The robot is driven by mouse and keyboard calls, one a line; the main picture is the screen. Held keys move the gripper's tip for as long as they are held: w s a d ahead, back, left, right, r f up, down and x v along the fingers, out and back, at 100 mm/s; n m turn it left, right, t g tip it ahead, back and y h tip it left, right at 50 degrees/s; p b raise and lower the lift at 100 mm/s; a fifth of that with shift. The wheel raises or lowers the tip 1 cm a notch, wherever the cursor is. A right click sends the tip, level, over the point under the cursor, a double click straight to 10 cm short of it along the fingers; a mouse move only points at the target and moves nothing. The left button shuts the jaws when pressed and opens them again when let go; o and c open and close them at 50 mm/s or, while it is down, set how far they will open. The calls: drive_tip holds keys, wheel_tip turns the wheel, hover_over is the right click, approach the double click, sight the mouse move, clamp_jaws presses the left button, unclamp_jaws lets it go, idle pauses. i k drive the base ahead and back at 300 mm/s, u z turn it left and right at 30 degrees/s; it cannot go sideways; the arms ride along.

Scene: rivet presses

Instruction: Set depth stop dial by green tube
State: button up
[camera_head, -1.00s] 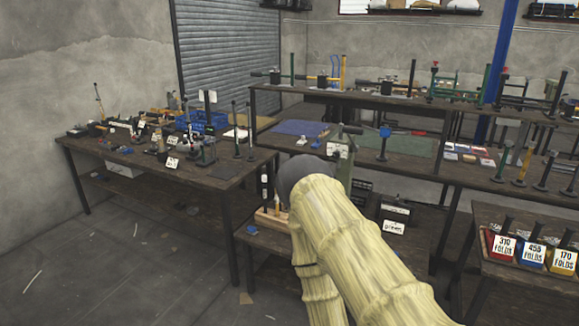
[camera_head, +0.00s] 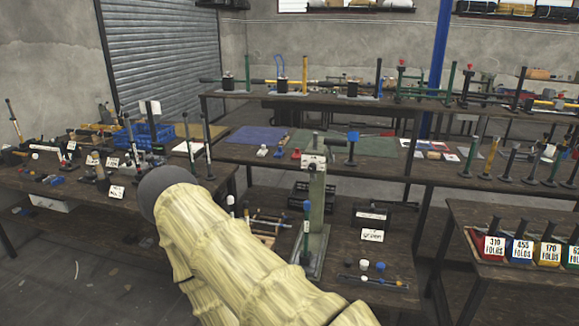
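A grey-green upright press (camera_head: 316,200) stands on a low dark table in the middle of the view, with a pale block at its head (camera_head: 314,162). A dark box with a white card reading "green" (camera_head: 372,236) stands to its right. Small white, black and blue caps (camera_head: 364,266) sit in front of the card. A blue-topped rod (camera_head: 307,232) stands upright at the press. I cannot pick out the depth stop dial or a green tube for certain. My arm, in a pale yellow sleeve, reaches in from the bottom to a dark round end left of the press. My gripper does not show.
The left bench (camera_head: 60,192) holds several tools and a blue crate (camera_head: 148,136). The long bench behind (camera_head: 395,172) carries mats and posts. At right, a table (camera_head: 500,212) holds numbered bins (camera_head: 494,248). Open floor lies at lower left.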

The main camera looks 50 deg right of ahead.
sight(312, 168)
drive_tip(key=z, duration=0.35)
drive_tip(key=i, duration=0.9)
drive_tip(key=z, duration=0.65)
